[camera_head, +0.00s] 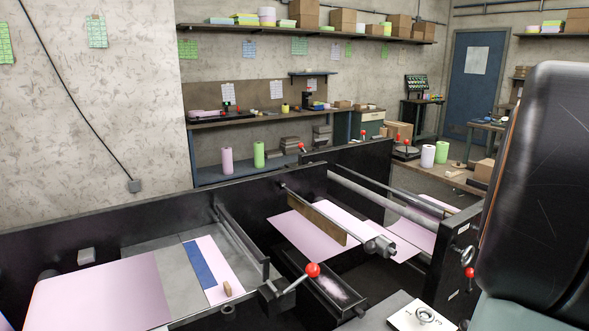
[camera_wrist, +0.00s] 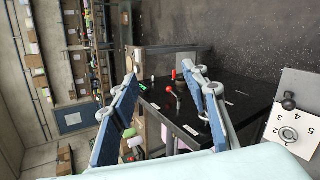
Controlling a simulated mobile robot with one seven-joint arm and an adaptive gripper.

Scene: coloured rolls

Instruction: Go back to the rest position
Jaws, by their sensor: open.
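My gripper (camera_wrist: 160,70) shows in the wrist view with its two blue-padded fingers spread wide apart. Nothing is held between them; a black machine side panel (camera_wrist: 172,122) with red-knobbed levers shows in the gap, some way beyond the fingertips. The wrist view is turned on its side. In the head view the gripper itself is out of sight; a dark part of my arm (camera_head: 535,190) fills the right edge.
A black-framed machine (camera_head: 300,192) with pink sheets and a red-knobbed lever (camera_head: 313,270) fills the foreground. A numbered dial plate (camera_head: 422,318) is near the bottom right. Pink (camera_head: 226,161) and green (camera_head: 259,154) rolls stand on a lower shelf behind. A blue door (camera_head: 474,80) is at the back.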

